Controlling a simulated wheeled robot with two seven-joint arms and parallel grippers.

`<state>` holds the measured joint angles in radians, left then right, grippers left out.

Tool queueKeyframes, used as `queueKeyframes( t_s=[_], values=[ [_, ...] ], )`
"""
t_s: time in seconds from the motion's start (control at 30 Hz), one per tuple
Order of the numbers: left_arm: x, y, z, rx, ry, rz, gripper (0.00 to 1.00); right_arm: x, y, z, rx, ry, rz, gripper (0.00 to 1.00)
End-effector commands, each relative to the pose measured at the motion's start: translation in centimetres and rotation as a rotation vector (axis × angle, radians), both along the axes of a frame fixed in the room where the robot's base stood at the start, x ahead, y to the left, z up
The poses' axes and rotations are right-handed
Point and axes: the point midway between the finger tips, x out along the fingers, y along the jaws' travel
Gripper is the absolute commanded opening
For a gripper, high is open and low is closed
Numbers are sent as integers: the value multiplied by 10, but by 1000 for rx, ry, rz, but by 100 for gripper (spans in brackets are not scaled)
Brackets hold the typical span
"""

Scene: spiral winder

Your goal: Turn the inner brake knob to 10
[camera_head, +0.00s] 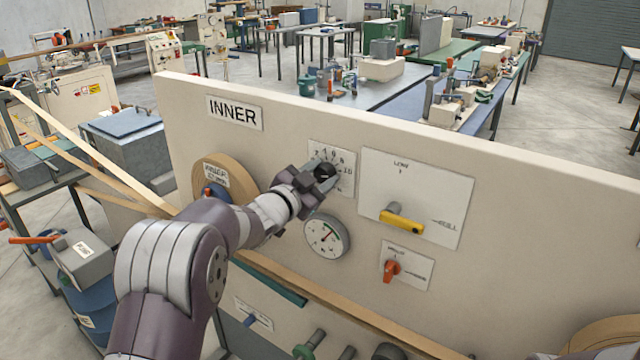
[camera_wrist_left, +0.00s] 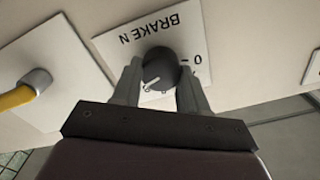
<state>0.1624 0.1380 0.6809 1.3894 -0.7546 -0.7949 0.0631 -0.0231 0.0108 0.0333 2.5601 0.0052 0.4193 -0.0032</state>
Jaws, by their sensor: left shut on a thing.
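The black brake knob (camera_head: 324,171) sits on a white dial plate (camera_head: 345,160) marked with numbers, on the upright panel below the INNER sign (camera_head: 234,113). My left gripper (camera_head: 318,180) is at the knob, with its fingers on either side of it. In the left wrist view the knob (camera_wrist_left: 161,68) is between the two fingers (camera_wrist_left: 160,88), shut on it. The plate there reads "BRAKE N" upside down, with a 0 beside the right finger. A pale mark shows on the knob's lower left side; the number it points to cannot be read. My right gripper is not in view.
A round gauge (camera_head: 326,236) is just below the knob. To the right are a yellow-handled lever (camera_head: 402,222) on a big white plate (camera_head: 440,185) and a red knob (camera_head: 391,271) below it. A round wooden disc (camera_head: 236,176) is left of my gripper.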

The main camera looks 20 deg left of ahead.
Motion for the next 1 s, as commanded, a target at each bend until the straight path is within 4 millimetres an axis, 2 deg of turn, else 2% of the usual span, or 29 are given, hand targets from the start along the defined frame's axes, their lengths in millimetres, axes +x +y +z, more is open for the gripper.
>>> queueKeyframes(
  t_s=[0.47,0.5,0.57,0.6,0.87,1.0],
  values=[
    [0,0,-2,20,-3,0,13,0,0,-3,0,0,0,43],
    [0,0,-2,20,-3,0,46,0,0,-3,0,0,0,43],
    [0,0,-2,20,-3,0,66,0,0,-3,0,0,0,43],
    [0,0,-2,20,-3,0,69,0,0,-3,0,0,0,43],
    [-1,0,-1,19,-4,0,69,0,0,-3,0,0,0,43],
    [-13,5,-3,19,-6,2,69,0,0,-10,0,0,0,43]
  ],
)
